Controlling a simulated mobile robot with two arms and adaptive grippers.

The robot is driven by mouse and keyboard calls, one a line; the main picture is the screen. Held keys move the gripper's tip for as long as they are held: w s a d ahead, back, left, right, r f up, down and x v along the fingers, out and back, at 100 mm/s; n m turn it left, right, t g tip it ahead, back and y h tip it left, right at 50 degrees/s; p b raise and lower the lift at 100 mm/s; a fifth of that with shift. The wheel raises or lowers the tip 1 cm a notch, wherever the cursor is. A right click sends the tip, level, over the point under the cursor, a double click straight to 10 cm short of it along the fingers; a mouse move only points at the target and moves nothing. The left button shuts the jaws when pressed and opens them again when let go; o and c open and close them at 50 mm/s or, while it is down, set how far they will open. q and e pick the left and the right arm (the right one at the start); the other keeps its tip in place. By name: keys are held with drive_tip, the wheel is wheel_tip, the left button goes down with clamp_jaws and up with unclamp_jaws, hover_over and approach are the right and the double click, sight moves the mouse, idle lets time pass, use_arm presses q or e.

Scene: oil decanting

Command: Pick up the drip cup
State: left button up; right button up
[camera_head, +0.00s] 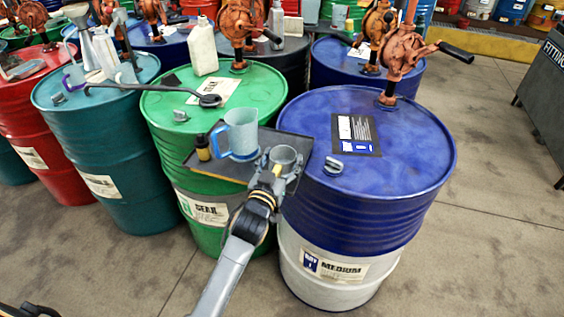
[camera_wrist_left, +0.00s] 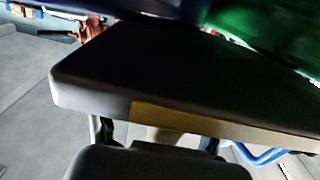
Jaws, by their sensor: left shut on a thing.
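A small grey round cup (camera_head: 285,156), which I take for the drip cup, is at the right end of a dark tray (camera_head: 217,168) between the green and blue drums. My left gripper (camera_head: 279,172) is shut on this cup, with its fingers at the cup's side. I cannot tell whether the cup touches the tray. In the left wrist view a dark slab (camera_wrist_left: 170,75) with a tan strip fills the middle, and the cup is mostly hidden. My right gripper is not in view.
A blue jug (camera_head: 241,134) and a small dark bottle (camera_head: 203,147) stand on the tray, left of the gripper. A blue drum (camera_head: 415,160) with a rust-coloured pump (camera_head: 400,55) is at the right. A green drum (camera_head: 165,120) is behind the tray.

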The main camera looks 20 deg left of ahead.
sight(282, 156)
use_arm(q)
drive_tip(key=shift+r, duration=0.1)
drive_tip(key=shift+r, duration=0.25)
wheel_tip(282, 156, up, 2)
drive_tip(key=shift+r, duration=0.15)
drive_tip(key=s+r, duration=0.4)
drive_tip(key=r, duration=0.1)
drive_tip(key=shift+s+a+r, duration=0.2)
drive_tip(key=shift+r, duration=0.1)
drive_tip(key=s+r, duration=0.4)
drive_tip(key=s, duration=0.6)
drive_tip(key=s+a+f, duration=0.1)
drive_tip(key=s+f, duration=0.9)
drive_tip(key=shift+s+a+f+y+b, duration=0.3)
drive_tip(key=shift+s+b, duration=0.05)
drive_tip(key=shift+b, duration=0.05)
drive_tip(key=shift+w, duration=0.1)
